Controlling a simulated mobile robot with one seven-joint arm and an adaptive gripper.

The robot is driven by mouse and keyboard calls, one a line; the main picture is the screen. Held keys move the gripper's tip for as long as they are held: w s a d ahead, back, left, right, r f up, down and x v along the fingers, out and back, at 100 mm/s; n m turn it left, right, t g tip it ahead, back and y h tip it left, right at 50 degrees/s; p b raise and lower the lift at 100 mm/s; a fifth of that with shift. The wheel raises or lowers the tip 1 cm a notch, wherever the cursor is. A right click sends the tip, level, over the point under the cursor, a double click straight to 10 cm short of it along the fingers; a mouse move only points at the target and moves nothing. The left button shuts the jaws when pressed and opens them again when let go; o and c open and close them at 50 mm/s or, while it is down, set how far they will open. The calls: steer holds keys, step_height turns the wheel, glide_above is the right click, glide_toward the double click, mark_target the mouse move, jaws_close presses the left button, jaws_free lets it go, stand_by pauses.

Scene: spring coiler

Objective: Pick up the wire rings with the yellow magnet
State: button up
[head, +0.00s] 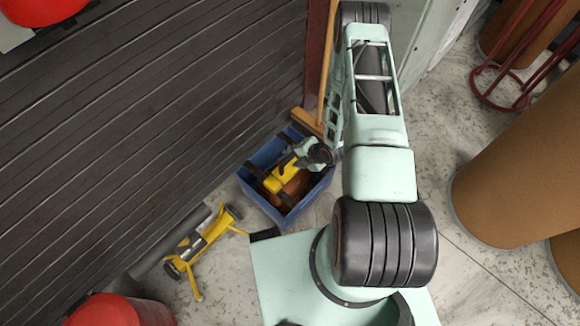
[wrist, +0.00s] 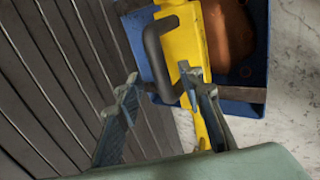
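A yellow block with a dark curved handle, which looks like the magnet (head: 283,175), lies in the blue bin (head: 291,215). In the wrist view the yellow magnet (wrist: 179,43) shows at the bin's near side, its dark handle arching toward me. My gripper (head: 301,157) is at the bin; in the wrist view my gripper (wrist: 160,86) has its two fingers apart, one on each side of the handle's lower part. I cannot tell whether they touch it. No wire rings can be made out.
A brown rounded thing (wrist: 230,35) lies in the bin. A yellow wheeled frame (head: 203,243) stands on the floor at left. A dark slatted shutter (head: 130,110) runs along the left. A broom (head: 307,122) is behind the bin; brown drums (head: 520,165) stand at right.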

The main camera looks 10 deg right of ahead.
mark_target(291, 157)
steer(key=x, duration=0.2)
steer(key=b+x, duration=0.1)
steer(key=x, duration=0.1)
steer(key=shift+d, duration=0.2)
jaws_close()
steer(key=shift+w+r, duration=0.1)
